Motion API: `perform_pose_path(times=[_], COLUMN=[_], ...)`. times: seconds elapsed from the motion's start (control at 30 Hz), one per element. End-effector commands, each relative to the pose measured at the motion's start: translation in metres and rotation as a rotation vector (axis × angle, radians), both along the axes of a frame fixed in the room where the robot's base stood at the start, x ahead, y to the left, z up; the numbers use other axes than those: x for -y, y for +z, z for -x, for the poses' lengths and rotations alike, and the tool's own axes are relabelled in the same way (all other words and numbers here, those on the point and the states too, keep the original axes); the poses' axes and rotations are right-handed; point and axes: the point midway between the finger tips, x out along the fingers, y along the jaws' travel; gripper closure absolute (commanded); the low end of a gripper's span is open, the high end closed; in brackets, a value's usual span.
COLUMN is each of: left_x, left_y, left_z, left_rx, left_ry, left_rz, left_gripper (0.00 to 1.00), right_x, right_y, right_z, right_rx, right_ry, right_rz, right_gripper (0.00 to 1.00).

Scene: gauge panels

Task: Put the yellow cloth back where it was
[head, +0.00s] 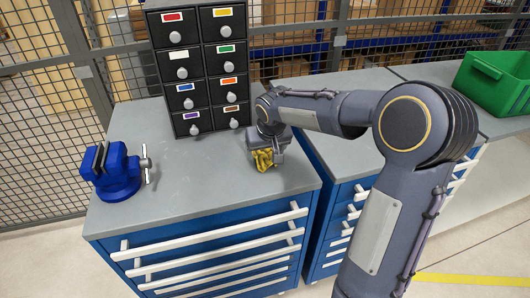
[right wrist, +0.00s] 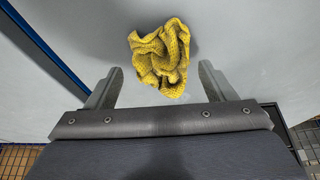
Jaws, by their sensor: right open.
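The yellow cloth (head: 263,159) lies crumpled on the grey top of the blue drawer cabinet (head: 215,179), near its right edge. In the right wrist view the cloth (right wrist: 161,58) is just beyond and between the spread fingers. My right gripper (head: 264,154) is over the cloth, pointing down, and partly hides it in the head view. In the right wrist view my right gripper (right wrist: 160,82) is open and empty, its two fingers apart from the cloth. My left gripper is not in view.
A black unit of small drawers (head: 205,70) with coloured labels stands at the back of the cabinet top. A blue vise (head: 114,172) is at the left. A green bin (head: 497,80) sits far right. The middle of the top is clear.

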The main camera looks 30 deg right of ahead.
Motion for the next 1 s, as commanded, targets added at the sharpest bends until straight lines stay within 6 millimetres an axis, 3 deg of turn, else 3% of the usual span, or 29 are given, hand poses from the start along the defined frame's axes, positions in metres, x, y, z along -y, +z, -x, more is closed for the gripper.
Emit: perform_pose_path(times=[0.2,0.4,0.77,0.87,1.0], left_x=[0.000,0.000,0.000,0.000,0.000], left_y=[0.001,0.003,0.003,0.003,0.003], left_z=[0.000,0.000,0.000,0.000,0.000], left_rx=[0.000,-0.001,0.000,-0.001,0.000], left_ry=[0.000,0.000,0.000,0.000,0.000], left_rz=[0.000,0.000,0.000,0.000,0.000], left_gripper=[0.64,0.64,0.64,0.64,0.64], right_x=[-0.005,-0.009,-0.012,-0.019,-0.043], right_y=[0.047,0.080,0.097,0.096,0.084], right_z=[0.017,0.031,0.049,0.082,0.158], right_rx=[0.007,0.004,0.003,0.012,0.039], right_ry=[0.002,0.001,0.008,0.033,0.088], right_rz=[-0.001,0.000,-0.013,-0.057,-0.165], right_gripper=[0.24,0.24,0.24,0.24,0.24])
